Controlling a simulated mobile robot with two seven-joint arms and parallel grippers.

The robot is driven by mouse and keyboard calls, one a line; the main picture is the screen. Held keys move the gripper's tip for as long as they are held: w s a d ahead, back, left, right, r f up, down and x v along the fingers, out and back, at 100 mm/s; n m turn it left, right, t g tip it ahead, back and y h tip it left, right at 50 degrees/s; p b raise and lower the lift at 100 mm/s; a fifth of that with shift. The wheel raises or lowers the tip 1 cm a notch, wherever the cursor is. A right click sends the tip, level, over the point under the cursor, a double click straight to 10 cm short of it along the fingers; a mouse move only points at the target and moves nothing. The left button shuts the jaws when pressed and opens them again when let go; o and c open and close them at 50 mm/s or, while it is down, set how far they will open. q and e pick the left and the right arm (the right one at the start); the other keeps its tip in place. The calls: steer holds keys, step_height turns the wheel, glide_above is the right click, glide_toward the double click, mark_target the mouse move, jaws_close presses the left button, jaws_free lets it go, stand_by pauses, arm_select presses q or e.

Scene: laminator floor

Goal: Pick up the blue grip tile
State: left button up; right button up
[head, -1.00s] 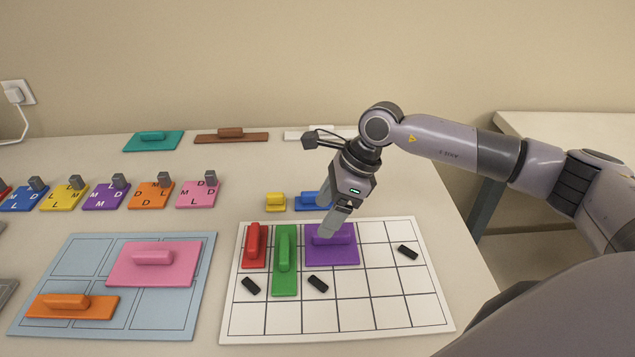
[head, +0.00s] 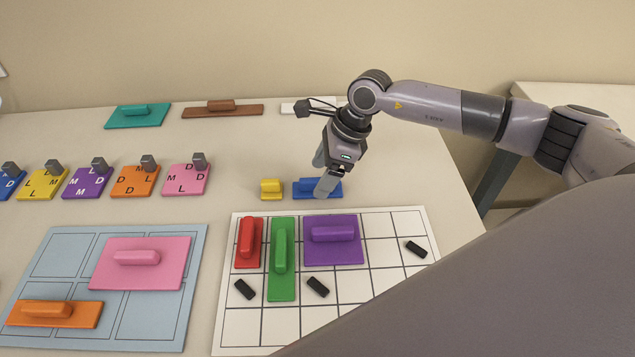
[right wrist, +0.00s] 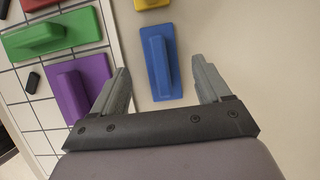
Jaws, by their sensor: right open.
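The blue grip tile (head: 302,194) lies on the table behind the white grid board, a flat rectangle with a raised handle. My right gripper (head: 325,178) is over its right part in the head view, and one finger hides some of it. In the right wrist view the blue tile (right wrist: 160,68) shows ahead, between the lines of my open fingers (right wrist: 165,85) and nearer the left one. The jaws are empty, and the tile's handle shows uncovered there. My left gripper is not in view.
A yellow tile (head: 271,190) sits just left of the blue one. The white grid board (head: 385,285) in front holds red, green and purple (head: 333,252) tiles and small black pieces. A white tile (head: 295,107) lies behind. Table right of the blue tile is clear.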

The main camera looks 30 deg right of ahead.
steer(key=shift+x, duration=1.45)
jaws_close()
steer(key=shift+r, duration=0.15)
